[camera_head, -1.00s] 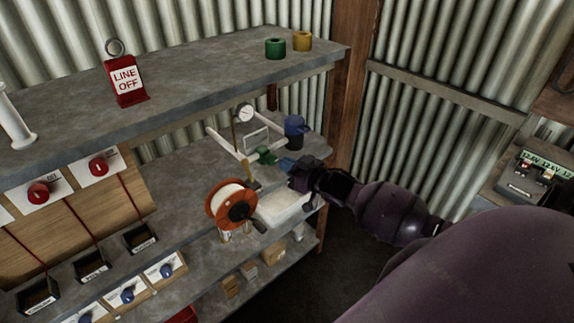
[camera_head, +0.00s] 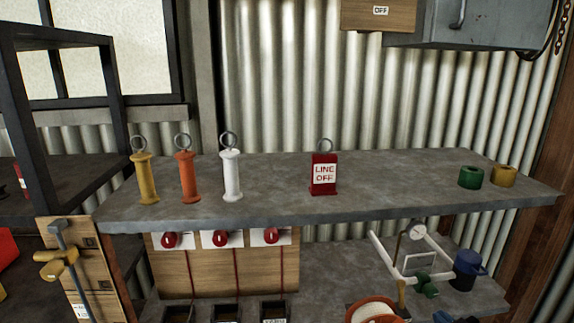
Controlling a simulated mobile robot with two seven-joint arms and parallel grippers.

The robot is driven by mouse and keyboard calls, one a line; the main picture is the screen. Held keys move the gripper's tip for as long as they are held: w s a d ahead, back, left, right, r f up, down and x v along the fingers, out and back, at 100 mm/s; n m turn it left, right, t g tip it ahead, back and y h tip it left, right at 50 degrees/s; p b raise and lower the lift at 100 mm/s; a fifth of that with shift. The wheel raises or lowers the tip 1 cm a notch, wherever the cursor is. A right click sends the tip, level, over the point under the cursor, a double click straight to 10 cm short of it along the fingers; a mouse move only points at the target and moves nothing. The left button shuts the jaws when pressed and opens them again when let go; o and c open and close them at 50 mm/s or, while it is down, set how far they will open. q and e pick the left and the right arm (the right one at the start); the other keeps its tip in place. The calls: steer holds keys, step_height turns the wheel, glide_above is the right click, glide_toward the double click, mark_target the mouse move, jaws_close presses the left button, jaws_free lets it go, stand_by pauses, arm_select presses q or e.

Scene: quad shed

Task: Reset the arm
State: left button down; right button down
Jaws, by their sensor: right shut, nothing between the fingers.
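The right gripper (camera_head: 470,319) barely shows at the bottom edge of the head view, right of the orange reel (camera_head: 375,310). It is shut and empty, and most of it and its arm are cut off by the frame. A small blue piece (camera_head: 443,317) is beside it; I cannot tell whether they touch. The left gripper is out of view.
The upper shelf (camera_head: 270,190) holds yellow, orange and white ringed posts, a red LINE OFF sign (camera_head: 323,175), and green (camera_head: 471,177) and yellow rings. Below stand a white pipe frame with a gauge (camera_head: 417,232) and a blue-lidded pot (camera_head: 467,270).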

steer(key=s+a+f+m+g+h, duration=0.1)
steer(key=s+a+f+m+g, duration=0.1)
steer(key=s+a+f, duration=0.2)
steer(key=s+a+f+m+g+h, duration=0.2)
steer(key=s+a+f, duration=0.2)
steer(key=s+f, duration=0.6)
steer(key=s+b, duration=0.1)
steer(key=s, duration=0.7)
steer(key=shift+s+a+f, duration=0.2)
steer(key=shift+s+f, duration=0.05)
steer(key=shift+s, duration=0.15)
